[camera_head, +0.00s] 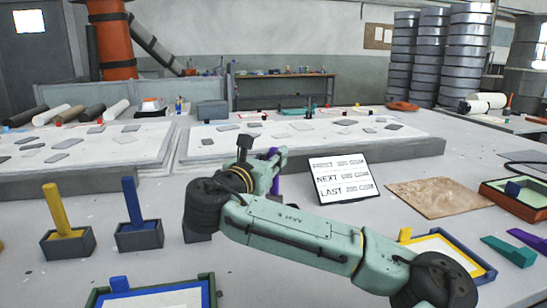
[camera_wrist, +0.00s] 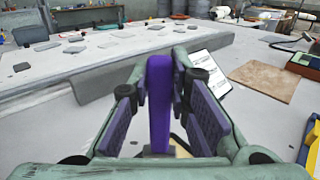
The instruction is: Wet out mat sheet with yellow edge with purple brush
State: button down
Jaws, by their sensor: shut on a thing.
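My gripper (camera_head: 272,165) is shut on the purple brush (camera_wrist: 160,100), whose upright handle stands between the two pads in the wrist view. The brush's lower end is hidden. In the head view only a bit of purple shows at the gripper. The white mat sheet with yellow edge (camera_head: 436,248) lies in a blue-rimmed mould at the lower right, partly hidden by my arm. A bit of that mould (camera_wrist: 309,150) shows at the right edge of the wrist view. My gripper is up and left of this sheet, apart from it.
A yellow brush (camera_head: 56,211) and a blue brush (camera_head: 132,203) stand in dark holders at left. A green-rimmed mould (camera_head: 207,292) is at the front.

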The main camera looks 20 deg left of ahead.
jog(key=shift+f+b, duration=0.35)
jog(key=shift+f, duration=0.2)
dwell(0.8)
jog(key=shift+r+p, duration=2.6)
jog(key=shift+r, duration=1)
jog(key=shift+f, duration=0.15)
